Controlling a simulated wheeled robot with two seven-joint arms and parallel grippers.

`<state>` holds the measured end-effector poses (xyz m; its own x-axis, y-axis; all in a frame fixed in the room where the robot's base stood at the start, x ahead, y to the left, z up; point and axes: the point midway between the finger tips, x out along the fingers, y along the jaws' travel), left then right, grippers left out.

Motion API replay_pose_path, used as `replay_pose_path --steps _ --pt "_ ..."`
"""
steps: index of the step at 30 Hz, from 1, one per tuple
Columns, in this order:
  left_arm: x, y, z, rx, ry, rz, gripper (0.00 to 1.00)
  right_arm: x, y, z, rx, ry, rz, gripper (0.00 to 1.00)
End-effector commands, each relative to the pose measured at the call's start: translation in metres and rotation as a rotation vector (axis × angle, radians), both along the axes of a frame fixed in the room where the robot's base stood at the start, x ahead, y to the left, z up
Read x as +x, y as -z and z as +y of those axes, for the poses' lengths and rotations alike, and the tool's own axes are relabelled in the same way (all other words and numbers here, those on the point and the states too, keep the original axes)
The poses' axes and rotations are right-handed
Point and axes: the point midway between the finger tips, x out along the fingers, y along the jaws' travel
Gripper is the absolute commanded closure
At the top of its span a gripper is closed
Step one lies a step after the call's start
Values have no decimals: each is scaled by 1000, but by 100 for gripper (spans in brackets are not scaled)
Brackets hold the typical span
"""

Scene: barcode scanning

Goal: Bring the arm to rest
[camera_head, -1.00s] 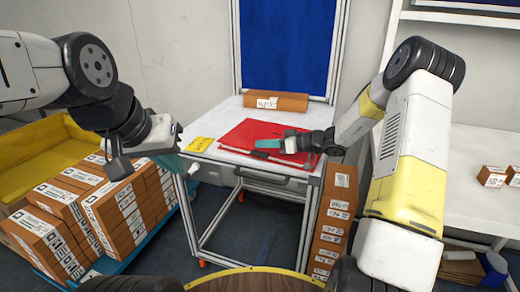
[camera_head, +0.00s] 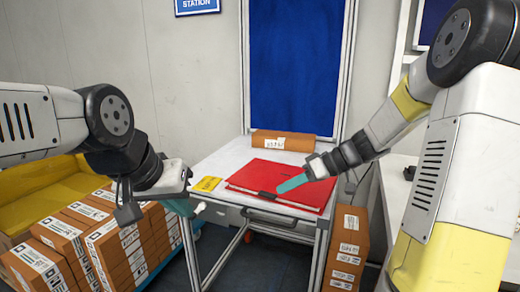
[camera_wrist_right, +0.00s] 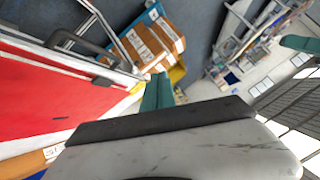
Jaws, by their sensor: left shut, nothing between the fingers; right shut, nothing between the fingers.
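My right gripper (camera_head: 291,184) has teal fingers, shut and empty, held over the front of a red, flat folder-like item (camera_head: 262,180) on the white table (camera_head: 215,168). Its shut fingers also show in the right wrist view (camera_wrist_right: 158,92), with the red item (camera_wrist_right: 50,95) to their left. I cannot tell how high the fingers are above it. My left gripper (camera_head: 182,207) is left of the table's front left corner, shut and empty, its teal fingers partly hidden by its own body.
A brown box (camera_head: 283,140) lies at the table's back, and a yellow card (camera_head: 207,184) near its left edge. Stacked brown boxes stand at lower left (camera_head: 110,245) and beside the table's right side (camera_head: 347,245). A yellow bin (camera_head: 40,185) is behind the left stack.

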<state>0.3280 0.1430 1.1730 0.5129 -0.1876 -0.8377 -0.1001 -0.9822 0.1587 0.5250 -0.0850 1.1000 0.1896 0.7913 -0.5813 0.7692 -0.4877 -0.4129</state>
Motion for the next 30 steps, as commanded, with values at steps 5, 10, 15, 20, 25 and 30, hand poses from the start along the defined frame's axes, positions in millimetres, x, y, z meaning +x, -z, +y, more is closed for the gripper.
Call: replay_pose_path --steps 5,10,15,20,25,30 --pt "0 0 0 0 0 0 100 -68 -28 5 -216 102 133 100" --pt "0 0 0 0 0 0 100 -122 -46 -9 -372 296 189 100" --pt "0 0 0 0 0 0 100 -165 -61 -31 -438 533 173 100" --pt "0 0 0 0 0 0 100 -188 -70 -48 -423 706 140 100" --pt "0 0 0 0 0 0 100 -196 -73 -56 -400 790 126 100" --pt "0 0 0 0 0 0 100 -196 -73 -56 -400 793 125 100"
